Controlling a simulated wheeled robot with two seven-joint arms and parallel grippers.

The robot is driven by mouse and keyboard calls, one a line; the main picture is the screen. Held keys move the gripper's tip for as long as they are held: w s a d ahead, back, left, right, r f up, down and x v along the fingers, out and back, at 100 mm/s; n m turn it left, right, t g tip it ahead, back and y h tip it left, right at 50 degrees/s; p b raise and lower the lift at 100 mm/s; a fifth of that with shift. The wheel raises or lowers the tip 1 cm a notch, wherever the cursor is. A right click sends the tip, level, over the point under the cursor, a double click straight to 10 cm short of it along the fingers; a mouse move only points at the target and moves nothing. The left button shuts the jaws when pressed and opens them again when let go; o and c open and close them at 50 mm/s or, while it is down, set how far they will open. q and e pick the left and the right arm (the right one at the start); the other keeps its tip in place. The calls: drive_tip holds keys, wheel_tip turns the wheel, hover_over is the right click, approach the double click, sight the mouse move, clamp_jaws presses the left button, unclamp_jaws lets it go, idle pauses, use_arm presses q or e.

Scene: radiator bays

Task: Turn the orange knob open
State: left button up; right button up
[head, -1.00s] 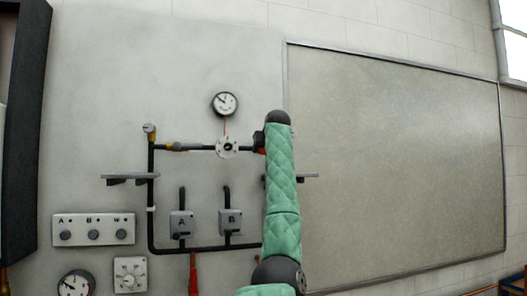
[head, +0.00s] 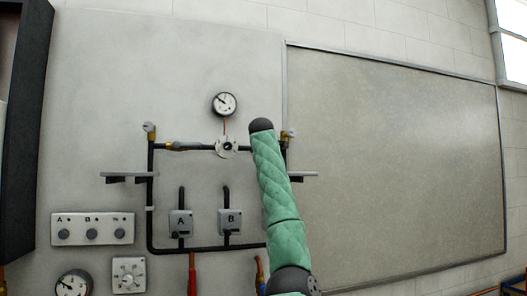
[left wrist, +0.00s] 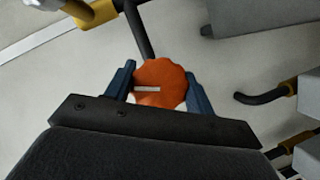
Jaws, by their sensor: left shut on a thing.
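The orange knob (left wrist: 166,76) is in the middle of the left wrist view, round with a scalloped edge and a short white mark (left wrist: 147,89) on its face, lying roughly level in that picture. My left gripper (left wrist: 160,84) has its two blue fingers on opposite sides of the knob and is shut on it. In the head view, my green padded arm covers the knob and the gripper, so neither shows there. My right gripper is in neither view.
Dark pipework (head: 200,247) with brass fittings (head: 288,136) runs around the arm. A gauge (head: 224,104) and a white round flange (head: 226,147) are left of it. Boxes A (head: 181,223) and B (head: 230,221) sit below. A large grey panel (head: 400,165) is on the right.

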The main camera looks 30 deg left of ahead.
use_arm(q)
drive_tip(key=shift+f+n+t, duration=0.15)
drive_tip(key=shift+n+t, duration=0.35)
drive_tip(key=shift+n, duration=0.7)
drive_tip(key=shift+n+t+b, duration=0.3)
drive_tip(key=shift+n+t, duration=0.1)
drive_tip(key=shift+n, duration=0.2)
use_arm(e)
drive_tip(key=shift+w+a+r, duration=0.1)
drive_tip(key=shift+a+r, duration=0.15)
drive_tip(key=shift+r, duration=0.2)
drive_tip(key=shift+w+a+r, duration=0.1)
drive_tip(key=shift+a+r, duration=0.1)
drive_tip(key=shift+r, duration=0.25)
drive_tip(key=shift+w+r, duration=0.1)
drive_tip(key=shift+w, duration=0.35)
